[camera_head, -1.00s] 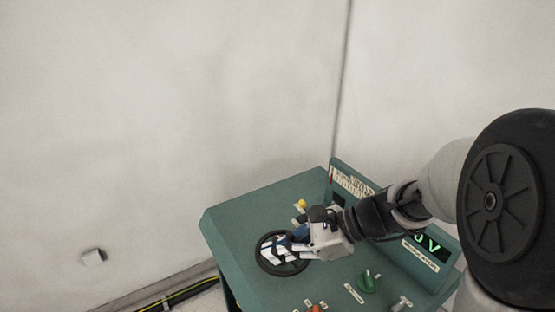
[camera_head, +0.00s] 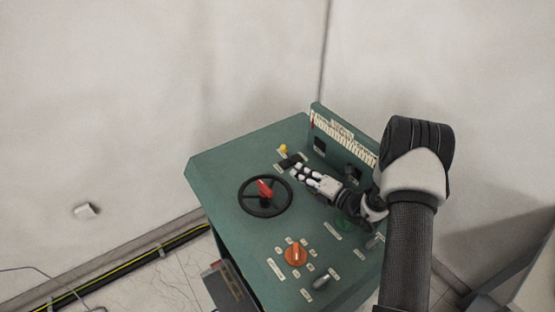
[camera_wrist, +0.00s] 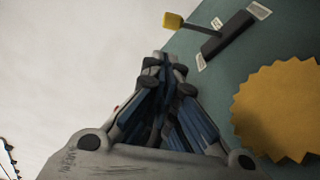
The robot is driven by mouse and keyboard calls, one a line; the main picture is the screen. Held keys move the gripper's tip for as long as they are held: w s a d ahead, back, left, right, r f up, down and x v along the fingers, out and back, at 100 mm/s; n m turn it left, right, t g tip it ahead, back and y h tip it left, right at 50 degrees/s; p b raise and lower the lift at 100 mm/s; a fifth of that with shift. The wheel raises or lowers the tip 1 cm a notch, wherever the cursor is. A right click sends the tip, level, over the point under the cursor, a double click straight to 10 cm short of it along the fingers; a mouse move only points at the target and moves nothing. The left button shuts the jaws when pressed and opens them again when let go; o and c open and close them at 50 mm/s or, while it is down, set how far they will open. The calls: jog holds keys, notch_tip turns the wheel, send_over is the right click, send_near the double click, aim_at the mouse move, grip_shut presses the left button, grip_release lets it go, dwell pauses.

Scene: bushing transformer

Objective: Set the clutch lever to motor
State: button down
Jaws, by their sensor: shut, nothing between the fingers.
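The lever with a yellow knob (camera_head: 283,148) stands at the back of the green panel, on a dark slotted base with a pale label at each end. In the wrist view its yellow knob (camera_wrist: 172,20) and thin stem reach left from the dark base (camera_wrist: 228,35). The label text is too small to read. My gripper (camera_head: 298,172) is just in front of the lever base and looks empty. In the wrist view my gripper's fingers (camera_wrist: 165,65) are together, below the knob and apart from it.
A black handwheel (camera_head: 265,196) with a red handle lies left of my gripper. An orange selector (camera_head: 295,254) and a grey switch (camera_head: 321,282) are at the front. A raised scale panel (camera_head: 343,137) borders the back right. A yellow toothed disc (camera_wrist: 278,110) fills the wrist view's right.

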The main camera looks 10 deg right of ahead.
jog(key=shift+d+f, duration=0.25)
jog(key=b, duration=0.2)
send_over(280, 174)
jog(key=shift+w+f, duration=0.1)
jog(key=shift+f, duration=0.25)
